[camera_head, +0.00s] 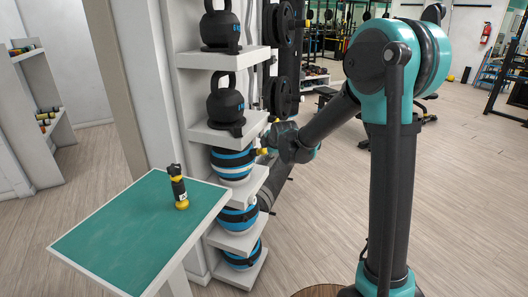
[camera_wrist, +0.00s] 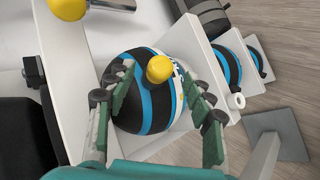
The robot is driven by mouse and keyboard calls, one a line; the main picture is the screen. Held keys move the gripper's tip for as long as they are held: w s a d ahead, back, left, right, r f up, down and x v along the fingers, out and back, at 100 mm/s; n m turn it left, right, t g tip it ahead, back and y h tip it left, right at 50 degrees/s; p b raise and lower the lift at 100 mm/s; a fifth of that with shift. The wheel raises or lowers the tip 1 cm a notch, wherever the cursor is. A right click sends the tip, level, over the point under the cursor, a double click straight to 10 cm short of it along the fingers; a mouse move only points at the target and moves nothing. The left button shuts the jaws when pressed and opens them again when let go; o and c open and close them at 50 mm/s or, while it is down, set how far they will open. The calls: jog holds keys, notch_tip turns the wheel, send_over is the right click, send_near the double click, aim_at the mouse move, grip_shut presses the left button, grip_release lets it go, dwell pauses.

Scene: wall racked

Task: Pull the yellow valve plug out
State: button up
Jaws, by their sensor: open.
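A round yellow plug (camera_wrist: 159,68) shows in front of the black, blue and white striped ball (camera_wrist: 148,112) in the wrist view. My gripper (camera_wrist: 157,74) is open, with one finger on each side of the yellow plug. No clear contact between the fingers and the plug shows. In the head view the yellow plug (camera_head: 263,151) is a small spot beside the striped ball (camera_head: 232,162), at the end of my arm. My gripper (camera_head: 272,147) is small and partly hidden there. How the plug is seated cannot be told.
Another yellow knob (camera_wrist: 66,8) is at the upper left of the wrist view. Kettlebells (camera_head: 226,100) and more striped balls (camera_head: 238,215) fill the rack shelves. A green-topped table (camera_head: 120,240) bears a black and yellow object (camera_head: 178,186). Open floor lies right of the rack.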

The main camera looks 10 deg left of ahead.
aim_at(259, 152)
jog(key=shift+x, duration=1.45)
jog(key=shift+c, duration=0.4)
grip_shut()
jog(key=shift+r, duration=0.1)
